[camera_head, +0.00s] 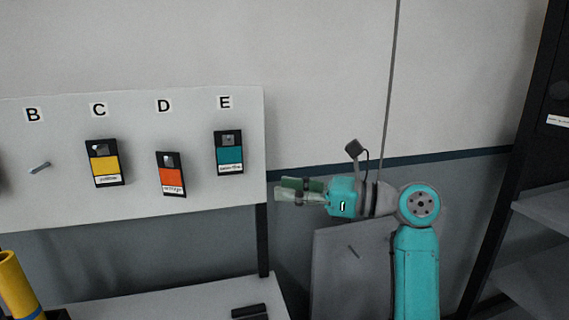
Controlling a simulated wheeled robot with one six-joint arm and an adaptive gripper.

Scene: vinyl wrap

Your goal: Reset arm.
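My teal arm rises at the right of the head view, bent so its wrist reaches to the left. My gripper (280,190) points left, just to the right of the white board's edge and apart from it. Its two greenish fingers appear one above the other, close together in this view. I cannot make out whether there is a gap between them, and I see no object clearly held. A small dark camera-like part stands above my wrist.
The white board (190,108) carries letters B to E. Yellow (104,165), orange (172,176) and teal (229,155) labelled packs hang there; B has a bare peg (39,167). Below is a table (160,305) with a dark object (249,311). A yellow cylinder (17,285) stands left, dark shelving (540,215) right.

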